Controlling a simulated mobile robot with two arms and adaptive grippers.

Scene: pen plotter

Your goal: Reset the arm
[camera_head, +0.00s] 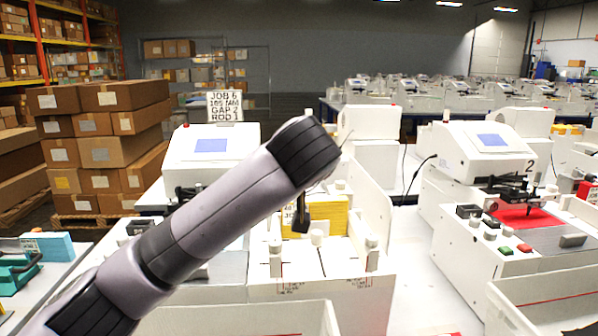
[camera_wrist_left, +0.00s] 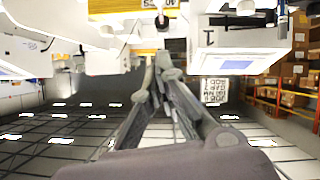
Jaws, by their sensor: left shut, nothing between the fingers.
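My left arm (camera_head: 215,215) reaches from the lower left of the head view up to the middle, with its dark, rounded end high in front of the machines. My left gripper (camera_wrist_left: 163,68) shows in the wrist view, where its two grey fingers come together at the tips with nothing between them. That view looks upside down, with the ceiling lights low in the picture. In the head view I cannot clearly make out the gripper's fingers; the arm hides part of the bench behind it. My right gripper is in neither view.
A white plotter (camera_head: 210,150) stands behind my arm, beside a yellow stack (camera_head: 328,215) in a white tray. Another plotter (camera_head: 490,150) with a red sheet (camera_head: 515,217) is at the right. Stacked cartons (camera_head: 105,140) stand at the left, and a job sign (camera_head: 225,106) rises behind.

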